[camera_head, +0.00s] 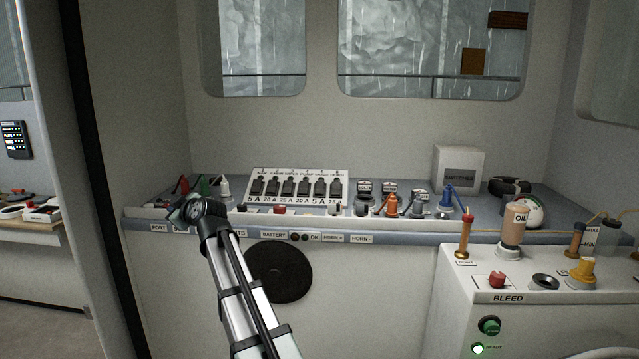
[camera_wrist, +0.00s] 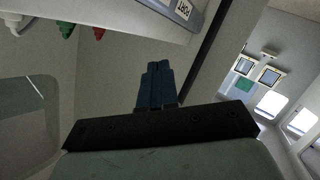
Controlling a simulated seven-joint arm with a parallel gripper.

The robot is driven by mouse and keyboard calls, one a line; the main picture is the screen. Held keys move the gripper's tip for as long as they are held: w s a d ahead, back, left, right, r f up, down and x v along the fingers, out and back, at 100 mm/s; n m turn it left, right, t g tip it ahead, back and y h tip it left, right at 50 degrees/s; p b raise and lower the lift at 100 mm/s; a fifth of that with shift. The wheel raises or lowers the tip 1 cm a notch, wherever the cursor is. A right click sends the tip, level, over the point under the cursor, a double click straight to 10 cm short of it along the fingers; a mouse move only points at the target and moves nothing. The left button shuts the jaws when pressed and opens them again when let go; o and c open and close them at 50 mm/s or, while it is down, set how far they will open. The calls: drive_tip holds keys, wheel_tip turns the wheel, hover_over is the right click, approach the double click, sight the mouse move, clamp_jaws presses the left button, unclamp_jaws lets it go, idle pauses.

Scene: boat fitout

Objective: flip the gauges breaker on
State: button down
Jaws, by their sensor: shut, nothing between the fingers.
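A white breaker panel (camera_head: 299,174) stands tilted on the dash in the head view. It carries a row of several black breaker switches, with amp ratings printed below and small labels above. The labels are too small for me to tell which breaker is the gauges one, or which way each switch points. My gripper shows in the wrist view (camera_wrist: 157,86) with its dark fingers together and nothing between them. In the head view my arm reaches up to the dash's front edge, left of and below the panel; the fingertips are hard to make out there. The breaker panel is not in the wrist view.
Red, green and white levers stand at the dash's left end, including the green one (camera_head: 204,186). Orange (camera_head: 391,204) and blue (camera_head: 449,199) levers stand right of the panel. A white bleed console (camera_head: 545,322) juts out at the right. A dark post (camera_head: 98,180) borders the left.

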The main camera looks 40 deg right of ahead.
sight(320, 184)
drive_tip(key=s+d+r+h, duration=0.1)
drive_tip(key=d+r, duration=0.4)
drive_tip(key=r, duration=0.1)
drive_tip(key=s+d+r+g+h, duration=0.1)
drive_tip(key=s+d, duration=0.4)
drive_tip(key=d, duration=0.5)
drive_tip(key=s+d+r+g+h, duration=0.1)
drive_tip(key=s+d+g+h, duration=0.2)
drive_tip(key=d, duration=0.7)
drive_tip(key=s+d+r+n+g+h, duration=0.1)
drive_tip(key=s+d+g+h, duration=0.2)
drive_tip(key=s+d, duration=0.6)
drive_tip(key=shift+s+d+r+h, duration=0.2)
drive_tip(key=shift+d+r+h, duration=0.15)
drive_tip(key=shift+d+h, duration=0.7)
drive_tip(key=shift+w+a, duration=0.1)
drive_tip(key=shift+a, duration=0.05)
drive_tip(key=x, duration=1.4)
